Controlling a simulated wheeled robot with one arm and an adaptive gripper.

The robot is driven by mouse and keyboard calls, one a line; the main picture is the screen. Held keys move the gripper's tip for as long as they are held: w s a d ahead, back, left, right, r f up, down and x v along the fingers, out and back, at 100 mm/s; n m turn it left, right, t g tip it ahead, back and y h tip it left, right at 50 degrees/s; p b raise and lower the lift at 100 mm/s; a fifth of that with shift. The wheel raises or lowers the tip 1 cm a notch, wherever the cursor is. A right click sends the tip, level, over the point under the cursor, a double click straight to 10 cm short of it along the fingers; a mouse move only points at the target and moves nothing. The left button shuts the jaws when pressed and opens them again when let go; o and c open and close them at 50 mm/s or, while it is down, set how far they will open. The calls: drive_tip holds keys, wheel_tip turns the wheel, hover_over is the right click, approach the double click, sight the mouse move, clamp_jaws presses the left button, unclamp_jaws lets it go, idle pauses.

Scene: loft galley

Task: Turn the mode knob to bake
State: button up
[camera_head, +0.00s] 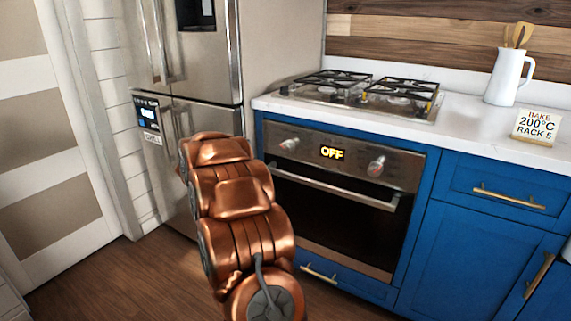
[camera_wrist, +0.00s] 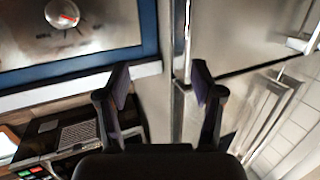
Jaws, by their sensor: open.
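The oven (camera_head: 340,190) has two silver knobs on its steel panel, a left knob (camera_head: 289,145) and a right knob (camera_head: 376,166). A lit display (camera_head: 332,153) between them reads "OFF". I cannot tell from labels which is the mode knob. The wrist view is turned upside down and shows one round knob (camera_wrist: 62,13) with a red mark, apparently the left one, at its upper left. My gripper (camera_wrist: 160,82) is open and empty, its fingers apart and away from the knob. In the head view my copper arm hides the gripper.
A steel fridge (camera_head: 225,85) stands left of the oven. The oven handle (camera_head: 335,187) runs below the knobs. A gas hob (camera_head: 362,92) sits above. A card (camera_head: 537,127) on the counter reads "BAKE 200°C RACK 5", near a white jug (camera_head: 507,78) with utensils.

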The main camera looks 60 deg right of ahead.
sight(285, 150)
drive_tip(key=s+d+f+m+g+h+b, duration=0.3)
drive_tip(key=s+d+f+g, duration=0.3)
drive_tip(key=s+d, duration=0.3)
drive_tip(key=shift+m, duration=0.3)
drive_tip(key=shift+d+b, duration=0.65)
drive_tip(key=shift+d, duration=3.15)
drive_tip(key=c, duration=1.1)
